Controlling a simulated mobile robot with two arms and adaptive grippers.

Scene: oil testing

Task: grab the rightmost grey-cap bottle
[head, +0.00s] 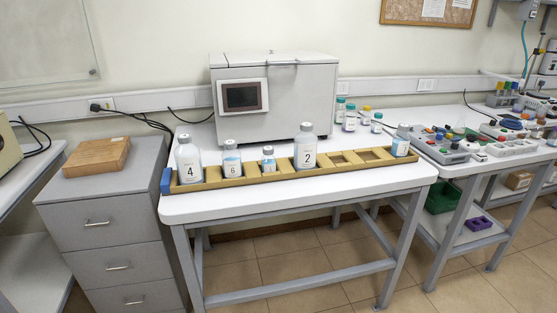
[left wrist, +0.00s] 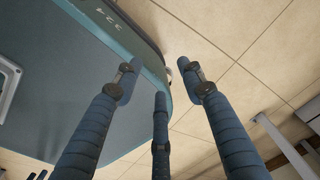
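A long tan wooden rack (head: 330,173) with a blue left end lies across the white table in the head view. From left, it holds a grey-cap bottle marked 4 (head: 188,171), a white-and-blue bottle marked 6 (head: 232,168), a small bottle (head: 268,166), a grey-cap bottle marked 2 (head: 305,157) and, at the right end, a small white-and-blue bottle with a greyish cap (head: 401,148). My left gripper (left wrist: 161,85) shows in the left wrist view, its fingers spread and empty above the tiled floor. It is away from the bottles. My right gripper is not in view.
A grey machine with a screen (head: 276,95) stands behind the rack. Several small colored-cap bottles (head: 350,118) stand to its right. A drawer cabinet (head: 107,225) is at left; a cluttered bench (head: 450,167) adjoins at right. The table's front strip (head: 300,195) is clear.

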